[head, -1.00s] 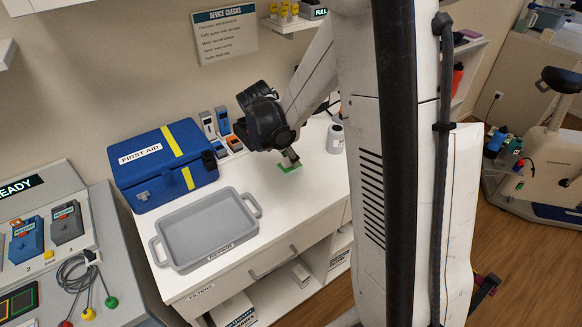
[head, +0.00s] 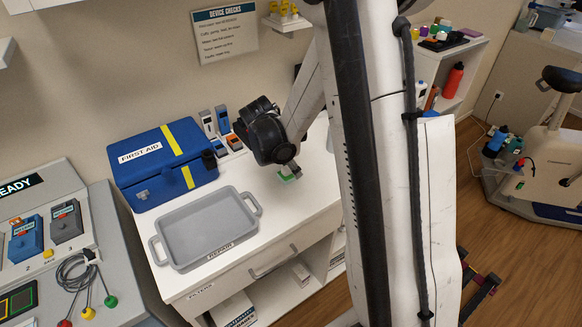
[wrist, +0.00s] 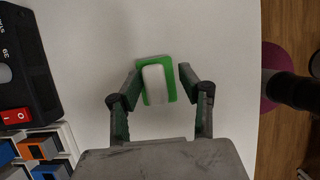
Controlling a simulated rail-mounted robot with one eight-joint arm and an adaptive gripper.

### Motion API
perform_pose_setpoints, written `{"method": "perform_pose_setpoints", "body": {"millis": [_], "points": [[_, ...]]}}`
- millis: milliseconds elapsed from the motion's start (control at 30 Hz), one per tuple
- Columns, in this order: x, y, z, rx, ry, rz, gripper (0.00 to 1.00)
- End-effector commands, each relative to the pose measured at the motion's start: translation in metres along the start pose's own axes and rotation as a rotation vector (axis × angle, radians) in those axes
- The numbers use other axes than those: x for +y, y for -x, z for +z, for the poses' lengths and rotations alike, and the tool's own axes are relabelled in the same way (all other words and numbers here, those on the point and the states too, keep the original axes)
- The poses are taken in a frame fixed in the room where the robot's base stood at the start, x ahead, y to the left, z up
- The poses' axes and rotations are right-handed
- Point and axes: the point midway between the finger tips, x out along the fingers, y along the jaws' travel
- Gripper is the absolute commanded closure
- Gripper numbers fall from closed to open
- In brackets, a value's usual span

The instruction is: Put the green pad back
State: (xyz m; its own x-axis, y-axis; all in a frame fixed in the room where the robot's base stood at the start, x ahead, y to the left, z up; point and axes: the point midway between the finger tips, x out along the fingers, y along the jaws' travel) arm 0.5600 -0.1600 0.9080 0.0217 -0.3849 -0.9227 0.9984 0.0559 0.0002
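The green pad (wrist: 171,88) has a pale block on its upper face and lies between the fingers in the wrist view, over the white counter. It shows as a small green patch (head: 288,178) in the head view, partly hidden by my gripper. My gripper (wrist: 160,70) is open around the pad. The left finger is close to the pad's edge, and a gap shows at the right finger. In the head view my gripper (head: 293,169) points down at the counter's right part. I cannot tell whether the pad touches the counter.
A grey tray (head: 207,230) labelled REPAIR stands at the counter's front left. A blue first aid case (head: 150,180) is behind it. Several small devices (head: 222,122) stand in holders at the back. The white counter (head: 265,205) is bare between tray and gripper.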

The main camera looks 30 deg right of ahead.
Motion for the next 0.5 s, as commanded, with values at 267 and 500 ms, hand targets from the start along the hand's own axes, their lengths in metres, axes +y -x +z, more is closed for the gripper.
{"method": "perform_pose_setpoints", "body": {"millis": [267,500], "points": [[0.000,0.001,0.000,0.000,0.000,0.000,0.60],[0.000,0.021,0.001,0.000,0.002,0.001,0.60]]}}
